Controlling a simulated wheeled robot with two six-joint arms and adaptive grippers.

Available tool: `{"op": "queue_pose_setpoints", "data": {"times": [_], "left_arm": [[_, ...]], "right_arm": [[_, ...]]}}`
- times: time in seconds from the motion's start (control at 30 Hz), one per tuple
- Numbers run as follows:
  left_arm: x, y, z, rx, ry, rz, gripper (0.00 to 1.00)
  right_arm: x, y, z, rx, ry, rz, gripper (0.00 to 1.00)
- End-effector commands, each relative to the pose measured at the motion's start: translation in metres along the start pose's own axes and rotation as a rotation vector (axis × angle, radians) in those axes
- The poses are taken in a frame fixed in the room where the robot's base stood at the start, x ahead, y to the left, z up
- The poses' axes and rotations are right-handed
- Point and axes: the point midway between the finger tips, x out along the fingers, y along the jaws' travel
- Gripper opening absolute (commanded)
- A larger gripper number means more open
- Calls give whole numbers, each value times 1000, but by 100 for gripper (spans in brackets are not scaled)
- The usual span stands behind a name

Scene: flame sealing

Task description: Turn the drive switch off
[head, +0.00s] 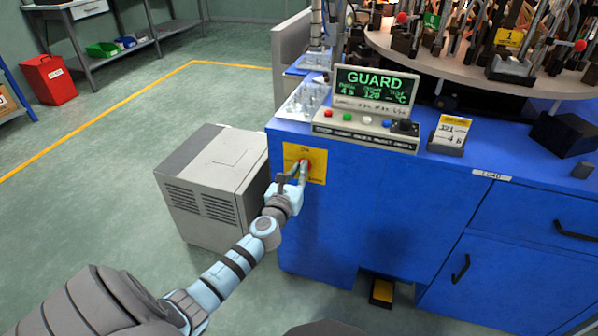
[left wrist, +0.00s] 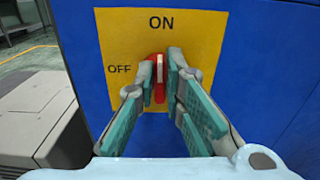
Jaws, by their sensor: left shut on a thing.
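The drive switch is a red knob with a white line (left wrist: 159,76) on a yellow plate (left wrist: 205,40) marked ON at the top and OFF at the left. Its white line stands upright, toward ON. In the head view the switch (head: 308,163) sits on the yellow plate (head: 319,174) at the left of the blue cabinet front, partly hidden by the fingers. My left gripper (head: 299,170) reaches the plate from the front. In the left wrist view its teal-padded fingers (left wrist: 163,80) are shut on the knob, one on each side. My right gripper is not in view.
A control console (head: 370,120) with a GUARD display (head: 376,85) stands on the blue cabinet (head: 400,200) above the switch. A grey box unit (head: 215,180) stands on the floor left of the cabinet. A yellow-topped pedal (head: 382,291) is below. Open floor lies to the left.

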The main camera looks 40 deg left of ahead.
Motion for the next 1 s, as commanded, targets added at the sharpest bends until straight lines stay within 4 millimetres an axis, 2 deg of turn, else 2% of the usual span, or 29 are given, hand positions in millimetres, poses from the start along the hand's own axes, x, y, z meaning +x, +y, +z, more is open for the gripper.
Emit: {"op": "queue_pose_setpoints", "data": {"times": [0.37, 1.0], "left_arm": [[0, 3, -2, -223, 1, 1, 0], [0, 9, -7, -828, 1, 1, 0]], "right_arm": [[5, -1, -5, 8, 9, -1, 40], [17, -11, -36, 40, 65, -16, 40]]}}
